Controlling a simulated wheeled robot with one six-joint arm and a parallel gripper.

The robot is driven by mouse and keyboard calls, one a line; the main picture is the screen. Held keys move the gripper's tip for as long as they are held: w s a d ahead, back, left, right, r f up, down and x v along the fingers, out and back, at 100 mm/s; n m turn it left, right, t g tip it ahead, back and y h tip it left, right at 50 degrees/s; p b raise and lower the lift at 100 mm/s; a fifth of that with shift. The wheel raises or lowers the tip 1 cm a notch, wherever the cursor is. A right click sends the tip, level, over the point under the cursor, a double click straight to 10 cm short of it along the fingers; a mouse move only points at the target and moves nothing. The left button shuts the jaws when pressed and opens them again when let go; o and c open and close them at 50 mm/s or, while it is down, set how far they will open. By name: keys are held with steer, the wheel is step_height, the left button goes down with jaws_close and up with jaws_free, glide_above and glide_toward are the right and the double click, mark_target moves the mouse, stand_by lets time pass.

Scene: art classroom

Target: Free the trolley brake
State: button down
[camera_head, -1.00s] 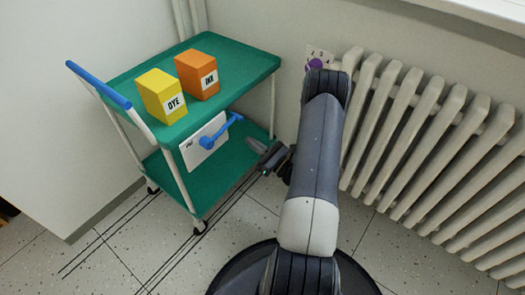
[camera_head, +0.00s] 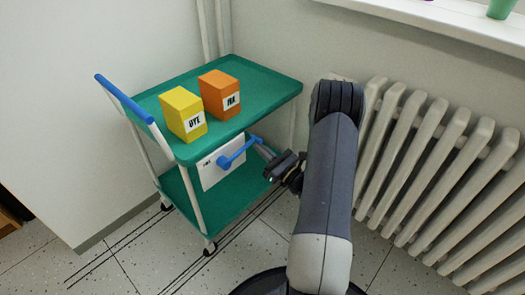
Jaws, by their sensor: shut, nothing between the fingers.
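The green trolley (camera_head: 265,84) stands against the wall, with a blue push handle (camera_head: 124,99) at its left. A white plate (camera_head: 212,176) hangs below its top shelf. The blue brake lever (camera_head: 240,152) is on this plate, its round hub at lower left and its arm slanting up to the right. My gripper (camera_head: 262,149) is shut and empty. Its fingertips are at the right end of the lever, just below the tip. I cannot tell whether they touch it. Small print on the plate is too small to read.
A yellow DYE box (camera_head: 182,110) and an orange INK box (camera_head: 216,94) stand on the trolley's top shelf. A radiator (camera_head: 440,165) lines the wall at the right, close to my arm. Dark parallel lines run along the floor (camera_head: 140,262) by the wheels.

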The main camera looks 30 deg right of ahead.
mark_target(262, 142)
steer(key=shift+r+n+y, duration=0.5)
steer(key=shift+r+n, duration=1.15)
steer(key=shift+n, duration=0.35)
steer(key=s+a+r+n+g+y, duration=0.1)
steer(key=s+a+r+n+g, duration=0.1)
steer(key=a+r+n, duration=0.5)
steer(key=shift+s+a+r+y+b, duration=0.4)
steer(key=shift+s+a+r, duration=0.25)
steer(key=shift+a+r, duration=0.55)
steer(key=shift+d, duration=0.1)
